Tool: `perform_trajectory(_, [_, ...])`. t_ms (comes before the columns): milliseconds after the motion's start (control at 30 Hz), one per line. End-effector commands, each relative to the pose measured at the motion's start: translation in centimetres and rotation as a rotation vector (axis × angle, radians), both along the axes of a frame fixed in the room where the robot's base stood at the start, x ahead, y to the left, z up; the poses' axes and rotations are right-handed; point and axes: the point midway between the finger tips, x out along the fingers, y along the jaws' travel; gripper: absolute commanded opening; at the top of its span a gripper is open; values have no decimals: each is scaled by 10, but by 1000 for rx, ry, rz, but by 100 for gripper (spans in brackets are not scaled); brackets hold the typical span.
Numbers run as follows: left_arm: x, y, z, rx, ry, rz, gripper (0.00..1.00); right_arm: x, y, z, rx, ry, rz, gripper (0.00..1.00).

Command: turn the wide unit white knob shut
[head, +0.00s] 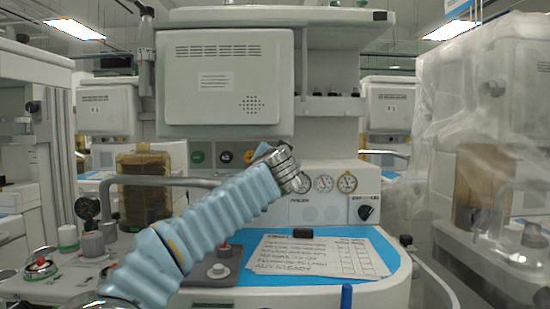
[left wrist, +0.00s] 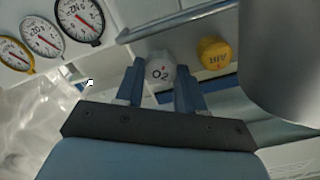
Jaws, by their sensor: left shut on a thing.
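The white knob (left wrist: 160,72), marked O2, shows in the left wrist view between the two blue fingers of my left gripper (left wrist: 160,66). The fingers sit on either side of it and are shut on it. In the head view my left arm in its pale blue sleeve reaches up from the lower left to the front panel (head: 330,205) of the wide unit. Its wrist hides the white knob and the fingers there. My right gripper cannot be made out.
A yellow AIR knob (left wrist: 213,53) sits just right of the white knob, below a metal rail (left wrist: 180,20). Round gauges (left wrist: 82,20) are at the upper left. A written sheet (head: 318,256) lies on the blue worktop (head: 385,245). Plastic-draped equipment (head: 490,130) stands at the right.

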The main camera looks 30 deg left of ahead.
Motion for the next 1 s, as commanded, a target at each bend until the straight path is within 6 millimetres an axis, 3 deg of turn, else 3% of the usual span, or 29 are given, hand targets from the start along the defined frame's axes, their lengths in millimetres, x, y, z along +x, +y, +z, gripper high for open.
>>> perform_trajectory(1000, [1,-2,-1,822,505,-3,7,-3,8,24,11,6,14,40])
